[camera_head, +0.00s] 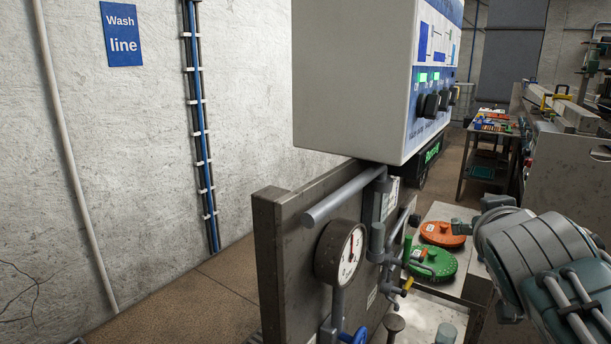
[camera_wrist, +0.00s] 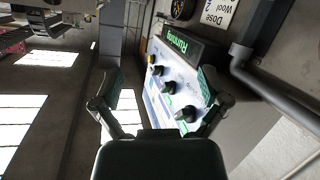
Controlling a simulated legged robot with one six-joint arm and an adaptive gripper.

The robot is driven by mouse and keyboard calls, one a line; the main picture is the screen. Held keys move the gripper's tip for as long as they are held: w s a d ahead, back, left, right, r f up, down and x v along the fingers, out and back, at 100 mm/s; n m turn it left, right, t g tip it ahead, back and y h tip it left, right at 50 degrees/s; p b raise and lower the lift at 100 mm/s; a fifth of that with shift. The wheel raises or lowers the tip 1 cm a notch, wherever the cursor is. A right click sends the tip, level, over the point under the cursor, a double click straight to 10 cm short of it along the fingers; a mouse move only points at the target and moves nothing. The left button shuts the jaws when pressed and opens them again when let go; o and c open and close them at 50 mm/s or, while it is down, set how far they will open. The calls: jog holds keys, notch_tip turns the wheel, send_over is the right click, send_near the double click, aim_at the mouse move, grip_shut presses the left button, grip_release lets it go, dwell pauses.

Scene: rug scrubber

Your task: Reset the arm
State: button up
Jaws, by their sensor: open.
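My gripper (camera_wrist: 160,80) shows in the wrist view with its two fingers spread wide and nothing held between them. Beyond the fingers is the blue and white control panel (camera_wrist: 160,102), seen turned on its side, with black knobs and a yellow one. A green-lit "Running" display (camera_wrist: 181,47) sits at its edge. The gap to the panel is hard to judge. In the head view my arm (camera_head: 545,262) reaches in from the lower right; I cannot make out the fingers there. The white control box (camera_head: 355,75) with its black knobs (camera_head: 432,104) stands upper centre.
Below the box is a dark metal panel (camera_head: 290,270) with a pressure gauge (camera_head: 341,251), pipes and a blue valve wheel (camera_head: 355,336). An orange lid (camera_head: 442,233) and a green lid (camera_head: 433,264) lie beside my arm. A workbench (camera_head: 490,140) stands behind. Floor at left is clear.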

jog(key=s+a+f+g+y, duration=0.1)
jog(key=s+a+f+g, duration=0.1)
jog(key=f, duration=0.5)
jog(key=s+a+f+g+y, duration=0.2)
jog(key=s+a+f+g, duration=0.1)
jog(key=s+f, duration=0.4)
jog(key=s+a+f+g+y, duration=0.2)
jog(key=s+a+f+g, duration=0.1)
jog(key=s+a+f, duration=0.2)
notch_tip(320, 180, down, 3)
jog(key=shift+r+n, duration=0.1)
jog(key=shift+n, duration=0.3)
